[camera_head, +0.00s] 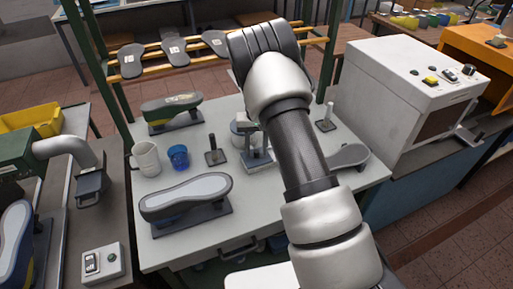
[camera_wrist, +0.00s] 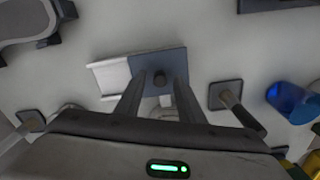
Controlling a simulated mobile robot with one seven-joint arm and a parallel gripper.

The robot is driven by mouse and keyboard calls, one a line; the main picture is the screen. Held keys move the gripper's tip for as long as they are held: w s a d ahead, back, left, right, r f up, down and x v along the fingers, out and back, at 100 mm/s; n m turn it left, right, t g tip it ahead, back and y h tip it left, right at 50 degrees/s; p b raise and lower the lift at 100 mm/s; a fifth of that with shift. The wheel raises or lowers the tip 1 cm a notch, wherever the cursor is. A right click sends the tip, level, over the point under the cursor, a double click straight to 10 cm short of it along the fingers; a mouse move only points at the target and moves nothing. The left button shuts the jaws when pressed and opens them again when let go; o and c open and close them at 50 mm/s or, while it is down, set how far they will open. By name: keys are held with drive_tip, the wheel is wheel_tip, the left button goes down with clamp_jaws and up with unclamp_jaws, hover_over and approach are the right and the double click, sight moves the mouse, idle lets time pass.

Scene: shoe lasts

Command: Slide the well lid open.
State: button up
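On the table (camera_head: 290,210), a peg stand (camera_head: 214,152), a blue cup (camera_head: 178,157) and a white mug (camera_head: 146,159) stand left of the well. A shoe last (camera_head: 187,197) lies front left. Another peg stand (camera_head: 325,120) and a grey sole-shaped piece (camera_head: 350,156) are right.

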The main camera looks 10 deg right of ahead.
clamp_jaws()
drive_tip(key=d+b, duration=0.1)
drive_tip(key=d, duration=0.1)
drive_tip(key=w+d, duration=0.1)
drive_tip(key=d, duration=0.2)
drive_tip(key=d+b, duration=0.1)
drive_tip(key=d, duration=0.1)
drive_tip(key=shift+w+d+f+b, duration=0.1)
drive_tip(key=shift+w+d+b, duration=0.2)
drive_tip(key=shift+d+b, duration=0.1)
drive_tip(key=shift+d, duration=0.55)
unclamp_jaws()
drive_tip(key=shift+d, duration=0.1)
drive_tip(key=shift+w+r, duration=0.1)
drive_tip(key=shift+r, duration=0.3)
wheel_tip(320, 180, up, 17)
drive_tip(key=shift+b, duration=0.3)
